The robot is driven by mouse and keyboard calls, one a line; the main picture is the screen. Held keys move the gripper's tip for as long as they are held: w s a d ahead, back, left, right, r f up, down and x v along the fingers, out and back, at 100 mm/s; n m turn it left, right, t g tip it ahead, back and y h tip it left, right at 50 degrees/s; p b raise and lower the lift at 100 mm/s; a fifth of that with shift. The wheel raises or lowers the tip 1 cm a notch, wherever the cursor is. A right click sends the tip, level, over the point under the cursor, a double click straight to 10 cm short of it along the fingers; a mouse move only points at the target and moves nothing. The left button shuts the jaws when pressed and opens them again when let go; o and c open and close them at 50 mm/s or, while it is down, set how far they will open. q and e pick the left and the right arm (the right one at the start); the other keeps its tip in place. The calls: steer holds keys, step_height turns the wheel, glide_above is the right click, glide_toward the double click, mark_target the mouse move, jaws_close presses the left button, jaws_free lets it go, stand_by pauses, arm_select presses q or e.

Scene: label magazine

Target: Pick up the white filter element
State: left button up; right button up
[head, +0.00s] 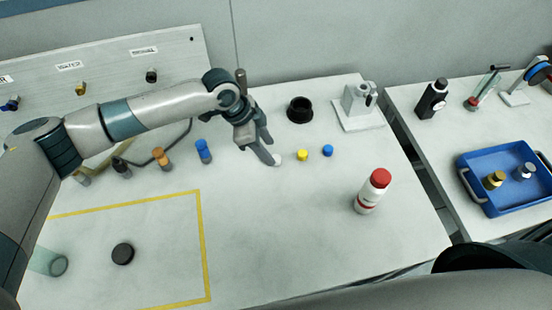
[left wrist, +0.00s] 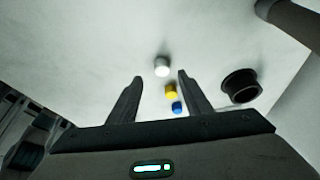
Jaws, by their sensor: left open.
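The white filter element (head: 277,159) is a small white cylinder on the table. In the head view it sits left of a yellow one (head: 302,155) and a blue one (head: 328,150). My left gripper (head: 266,152) is above the table close beside it and partly covers it in the head view. In the left wrist view the white element (left wrist: 161,67) shows between and just beyond the tips of the open left gripper (left wrist: 161,77). Nothing is between the fingers. The gap to the element is hard to judge. My right gripper is not in view.
A black ring-shaped cup (head: 299,109) stands behind the small cylinders. A red-capped white bottle (head: 371,191) stands front right. Blue (head: 203,151) and orange (head: 161,157) cylinders stand left. A blue tray (head: 483,207) is on the right table. The table's front middle is clear.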

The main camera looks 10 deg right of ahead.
mark_target(276, 158)
arm_select(q)
steer(key=shift+d+f+p, duration=0.25)
steer(key=shift+f+p, duration=0.25)
steer(key=shift+f, duration=0.05)
steer(key=p+x, duration=0.1)
steer(key=x, duration=0.2)
steer(key=shift+w, duration=0.15)
steer(key=shift+d+f, duration=0.1)
steer(key=shift+f, duration=0.35)
steer(key=c, duration=1.1)
